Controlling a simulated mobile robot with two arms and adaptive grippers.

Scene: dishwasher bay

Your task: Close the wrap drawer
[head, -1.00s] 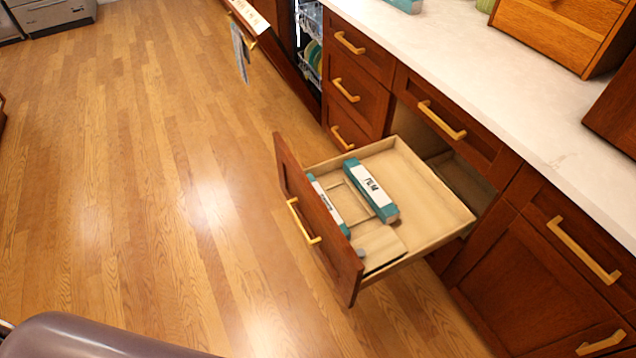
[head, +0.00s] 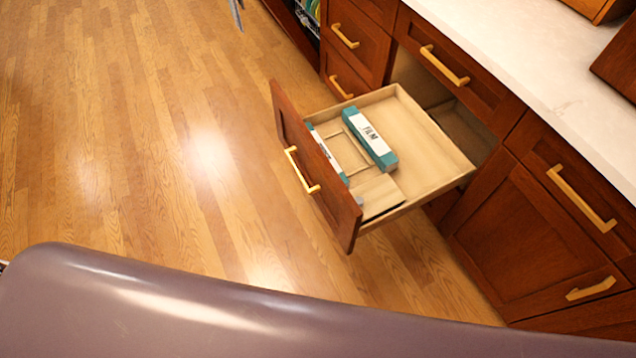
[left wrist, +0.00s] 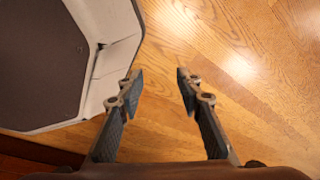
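The wrap drawer (head: 430,150) stands pulled far out of the cabinet in the head view. Its dark red wooden front has a yellow bar handle (head: 300,170) facing the open floor. Inside lie a teal and white film box (head: 370,138), a second teal and white box (head: 328,158) close behind the front, and a light wooden divider piece. My left gripper (left wrist: 158,82) is open and empty above the wood floor in the left wrist view, and no drawer part shows between its fingers. My right gripper is in neither current view.
A pale countertop (head: 520,75) runs above the red cabinets. Other closed drawers and a cabinet door (head: 535,235) with yellow handles flank the open drawer. The wood floor (head: 130,130) left of the drawer is clear. Part of the dishwasher rack shows at the top.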

